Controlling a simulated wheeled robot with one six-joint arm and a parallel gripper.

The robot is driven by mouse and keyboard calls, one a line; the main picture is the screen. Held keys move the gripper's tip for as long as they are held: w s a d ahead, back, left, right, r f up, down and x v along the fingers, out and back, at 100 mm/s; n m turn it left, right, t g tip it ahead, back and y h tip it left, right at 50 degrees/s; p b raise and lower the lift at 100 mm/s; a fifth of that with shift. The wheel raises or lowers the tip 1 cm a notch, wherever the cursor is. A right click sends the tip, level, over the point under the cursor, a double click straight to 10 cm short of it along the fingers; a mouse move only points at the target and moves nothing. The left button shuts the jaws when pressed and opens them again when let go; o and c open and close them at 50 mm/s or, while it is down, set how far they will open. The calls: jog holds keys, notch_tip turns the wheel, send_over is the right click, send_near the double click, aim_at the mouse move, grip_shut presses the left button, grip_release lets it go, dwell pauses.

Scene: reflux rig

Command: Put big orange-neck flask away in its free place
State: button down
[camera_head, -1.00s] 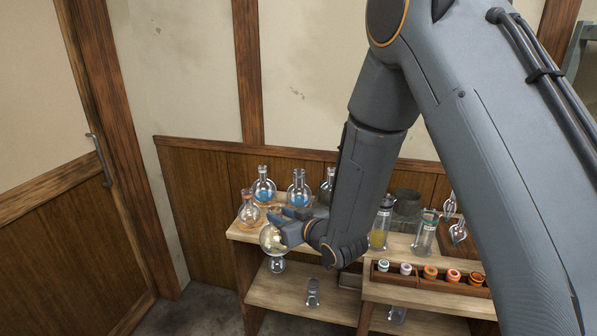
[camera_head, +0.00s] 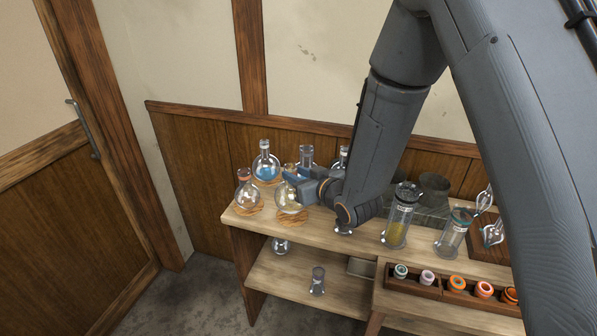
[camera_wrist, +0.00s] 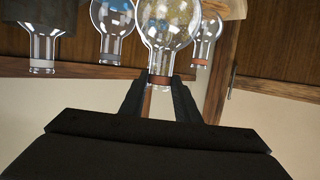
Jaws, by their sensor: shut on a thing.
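The big orange-neck flask (camera_head: 288,202) is round, clear glass with a pale yellowish content. It is upright at the front of the shelf unit's top, over a cork ring (camera_head: 292,219); I cannot tell whether it bears on the ring. My gripper (camera_head: 289,174) is shut on its neck from the right. In the wrist view, which shows things upside down, the flask (camera_wrist: 168,22) has an orange-brown neck band between the two fingers of my gripper (camera_wrist: 160,86).
A red-neck flask (camera_head: 247,196) stands close on the left, a blue-filled flask (camera_head: 266,166) behind. Two more flasks (camera_head: 307,156) are partly hidden by my arm. Cylinders (camera_head: 398,215) and a rack of coloured pieces (camera_head: 425,286) are right. The lower shelf (camera_head: 265,287) is mostly bare.

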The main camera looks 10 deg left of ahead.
aim_at(291, 188)
jog(key=shift+d+r, duration=0.1)
jog(key=shift+d, duration=0.05)
dwell(0.3)
jog(key=shift+f+b, duration=0.7)
jog(key=shift+f, duration=0.4)
jog(key=shift+f+b, duration=0.3)
jog(key=shift+b, duration=0.1)
jog(key=c, duration=1.3)
grip_release()
jog(key=shift+o, duration=0.2)
jog(key=shift+s, duration=0.1)
